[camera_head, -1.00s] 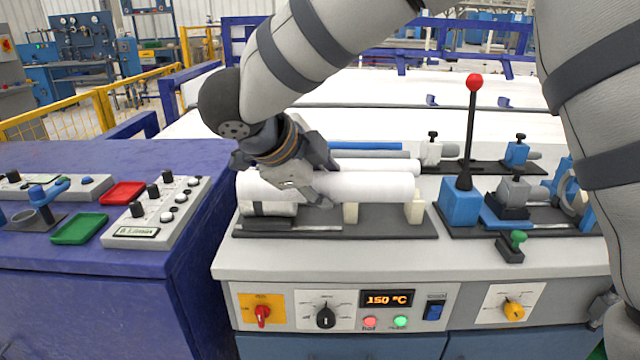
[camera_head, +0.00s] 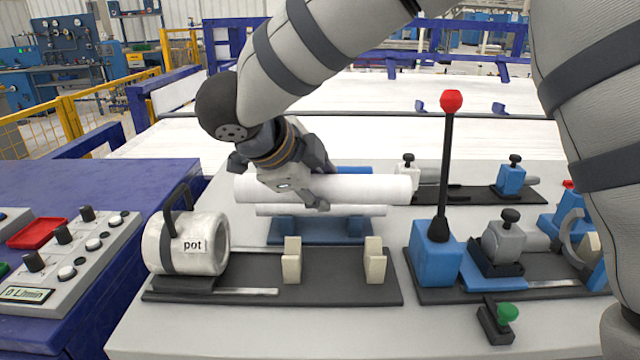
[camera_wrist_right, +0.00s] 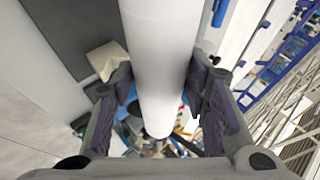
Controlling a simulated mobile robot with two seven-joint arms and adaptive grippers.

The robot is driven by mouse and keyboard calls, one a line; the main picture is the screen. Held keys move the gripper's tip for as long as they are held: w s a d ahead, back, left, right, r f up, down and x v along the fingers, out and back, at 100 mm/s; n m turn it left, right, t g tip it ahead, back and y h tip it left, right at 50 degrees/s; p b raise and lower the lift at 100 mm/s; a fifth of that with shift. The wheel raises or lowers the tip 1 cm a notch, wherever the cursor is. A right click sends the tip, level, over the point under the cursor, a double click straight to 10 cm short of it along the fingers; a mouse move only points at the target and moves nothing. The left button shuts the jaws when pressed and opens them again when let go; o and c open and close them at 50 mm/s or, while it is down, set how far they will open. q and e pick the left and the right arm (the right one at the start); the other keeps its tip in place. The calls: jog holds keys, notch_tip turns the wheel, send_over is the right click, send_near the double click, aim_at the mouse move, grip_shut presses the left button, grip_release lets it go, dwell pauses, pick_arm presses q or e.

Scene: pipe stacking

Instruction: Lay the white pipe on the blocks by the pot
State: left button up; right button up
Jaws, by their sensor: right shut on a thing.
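The white pipe (camera_head: 365,188) is held level in my right gripper (camera_head: 305,183), near the pipe's left part. In the right wrist view the white pipe (camera_wrist_right: 165,60) runs between the two fingers of my right gripper (camera_wrist_right: 165,110). In the head view the pipe appears above and behind the two cream blocks (camera_head: 291,268) (camera_head: 376,268), apart from them. The blocks have notched tops and stand empty on a dark base plate (camera_head: 335,290). The pot (camera_head: 200,250), a pale cylinder with a dark handle and label, lies at the plate's left end. My left gripper is not in view.
Another pale pipe (camera_head: 340,210) lies on a blue rack (camera_head: 320,235) behind the blocks. A blue lever box with a red knob (camera_head: 451,101) stands right of the base plate. A control panel (camera_head: 75,250) is at the left.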

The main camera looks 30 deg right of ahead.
notch_tip(320, 180, down, 10)
jog(key=shift+a+f, duration=0.15)
jog(key=shift+f, duration=0.1)
dwell(0.3)
jog(key=o, duration=1.3)
jog(key=shift+o, duration=0.2)
jog(key=shift+s, duration=0.1)
jog(key=shift+a+r, duration=0.1)
